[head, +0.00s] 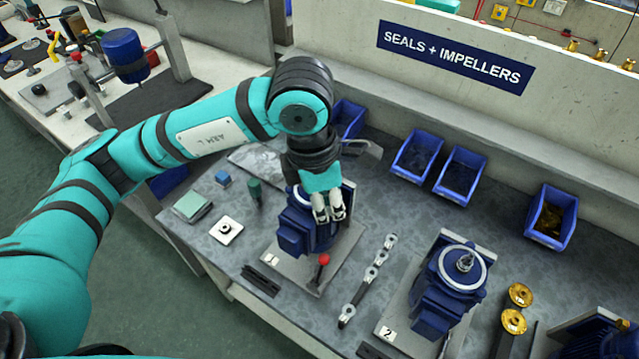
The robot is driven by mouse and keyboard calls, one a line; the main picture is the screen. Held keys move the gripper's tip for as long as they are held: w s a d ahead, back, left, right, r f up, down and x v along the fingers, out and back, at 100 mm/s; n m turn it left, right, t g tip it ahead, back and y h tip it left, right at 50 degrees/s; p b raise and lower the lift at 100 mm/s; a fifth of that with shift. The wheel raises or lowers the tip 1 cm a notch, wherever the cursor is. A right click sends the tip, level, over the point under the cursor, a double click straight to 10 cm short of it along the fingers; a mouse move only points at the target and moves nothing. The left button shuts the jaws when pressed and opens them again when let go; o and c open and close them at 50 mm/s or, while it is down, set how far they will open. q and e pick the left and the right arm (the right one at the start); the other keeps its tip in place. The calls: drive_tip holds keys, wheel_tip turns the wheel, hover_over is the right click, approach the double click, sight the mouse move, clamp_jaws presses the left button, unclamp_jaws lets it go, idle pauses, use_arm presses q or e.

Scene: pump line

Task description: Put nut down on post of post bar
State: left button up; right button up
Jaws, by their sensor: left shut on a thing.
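My left gripper (328,212) points down over the blue pump (297,232) on the plate marked 1. Its fingers are shut on the nut, which is too small and too covered by the fingers to make out. I cannot tell whether the nut still touches the pump. The post bar (361,294) is a narrow dark strip on the bench, right of this pump, with several silver round pieces along it. Which of its posts are free is too small to tell. My right gripper is out of view.
A second blue pump (440,300) stands right of the post bar. Two brass parts (513,321) lie beyond it. Blue bins (416,156) line the back ledge. A red-knobbed tool (322,262) stands at the first plate's front. A white square piece (226,230) lies left.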

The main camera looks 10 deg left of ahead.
use_arm(q)
wheel_tip(320, 180, up, 6)
drive_tip(key=s+d+p, duration=0.1)
drive_tip(key=s, duration=0.1)
drive_tip(key=shift+s+r+p, duration=0.15)
drive_tip(key=shift+s+p, duration=0.2)
drive_tip(key=shift+s, duration=0.05)
idle(0.7)
